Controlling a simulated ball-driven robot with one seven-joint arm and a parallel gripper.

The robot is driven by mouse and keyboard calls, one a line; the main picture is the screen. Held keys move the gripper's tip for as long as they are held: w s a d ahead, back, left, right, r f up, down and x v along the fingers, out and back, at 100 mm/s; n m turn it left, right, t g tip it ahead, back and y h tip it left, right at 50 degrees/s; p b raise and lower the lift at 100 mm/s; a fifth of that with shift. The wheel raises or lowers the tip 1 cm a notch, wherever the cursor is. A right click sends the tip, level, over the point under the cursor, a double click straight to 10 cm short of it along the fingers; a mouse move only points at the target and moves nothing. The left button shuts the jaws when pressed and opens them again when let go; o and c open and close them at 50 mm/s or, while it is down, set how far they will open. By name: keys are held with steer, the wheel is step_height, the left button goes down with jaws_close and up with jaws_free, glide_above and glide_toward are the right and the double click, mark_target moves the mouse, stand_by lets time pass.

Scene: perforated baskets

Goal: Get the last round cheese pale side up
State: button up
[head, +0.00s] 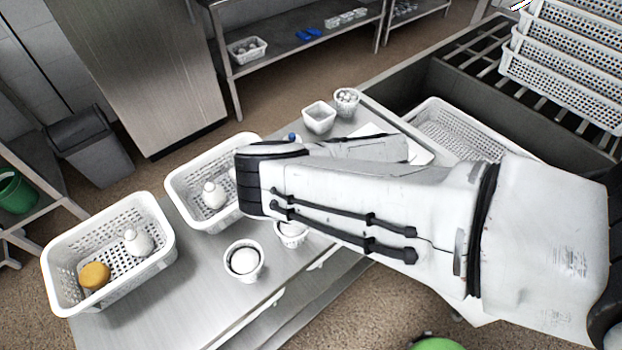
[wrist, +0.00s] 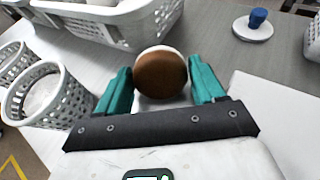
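My gripper (wrist: 161,85) has teal fingers and is shut on a round cheese (wrist: 160,74) in the wrist view. The cheese's brown side faces the wrist camera. A thin pale edge shows along its top and right. In the head view my arm hides the gripper and this cheese. A perforated white cup (head: 243,261) in the head view holds a pale round thing. A second cup (head: 291,232) is partly behind my arm. Cups also stand left of my gripper in the wrist view (wrist: 46,96).
A white basket (head: 160,262) at the left holds an orange-brown cheese (head: 95,275) and a pale bottle-shaped piece (head: 138,241). Another basket (head: 180,198) holds similar pale pieces. A blue-knobbed white disc (wrist: 253,27) lies beyond my gripper. Stacked crates (head: 570,70) stand at the right.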

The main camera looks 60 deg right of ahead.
steer(key=o, duration=0.4)
steer(key=shift+s+d+r+p, duration=0.15)
steer(key=shift+s+r+p, duration=0.2)
steer(key=shift+p, duration=0.3)
steer(key=p+v, duration=0.4)
steer(key=v, duration=0.3)
steer(key=shift+s+d+p, duration=0.1)
steer(key=shift+s+p, duration=0.05)
steer(key=shift+p, duration=0.25)
steer(key=shift+v, duration=1.25)
steer(key=shift+f, duration=0.1)
